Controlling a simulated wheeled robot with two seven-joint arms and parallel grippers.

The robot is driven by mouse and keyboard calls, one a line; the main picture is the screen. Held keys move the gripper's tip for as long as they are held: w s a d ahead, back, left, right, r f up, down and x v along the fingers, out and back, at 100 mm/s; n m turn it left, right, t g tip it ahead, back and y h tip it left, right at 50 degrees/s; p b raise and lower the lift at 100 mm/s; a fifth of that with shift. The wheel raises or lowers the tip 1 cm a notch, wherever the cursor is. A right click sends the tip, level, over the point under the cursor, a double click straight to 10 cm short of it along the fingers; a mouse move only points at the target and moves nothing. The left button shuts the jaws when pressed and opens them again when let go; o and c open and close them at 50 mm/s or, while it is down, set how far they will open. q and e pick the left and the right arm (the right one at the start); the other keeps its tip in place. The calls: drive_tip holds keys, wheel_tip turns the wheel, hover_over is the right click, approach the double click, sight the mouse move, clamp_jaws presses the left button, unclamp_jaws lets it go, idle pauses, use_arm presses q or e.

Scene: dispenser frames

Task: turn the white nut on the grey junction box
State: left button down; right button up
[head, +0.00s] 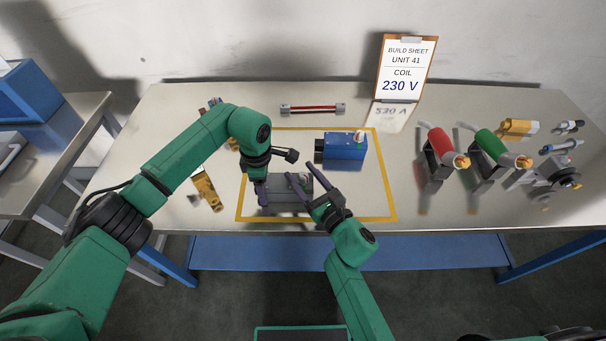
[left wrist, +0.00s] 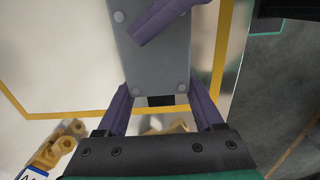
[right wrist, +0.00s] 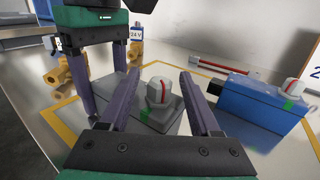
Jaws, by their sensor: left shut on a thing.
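The grey junction box (head: 290,208) lies inside the yellow outline on the table. My left gripper (head: 261,190) is shut on the left end of the box, with one finger along each side, as the left wrist view (left wrist: 158,88) shows. The white nut (right wrist: 158,90) has a red stripe and stands on the box top, with a green mark (right wrist: 145,114) beside its base. My right gripper (right wrist: 160,73) is open, its fingers on either side of the nut with gaps visible. In the head view the right gripper (head: 311,181) hides the nut.
A blue box (head: 345,149) with its own white, red-striped knob stands just behind and right. A red bar (head: 312,109) lies at the back. A build sheet (head: 406,68) reads 230 V. Brass parts (head: 207,192) lie left; red (head: 437,143) and green (head: 490,146) tools stand right.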

drive_tip(key=v, duration=1.2)
drive_tip(key=shift+f, duration=0.1)
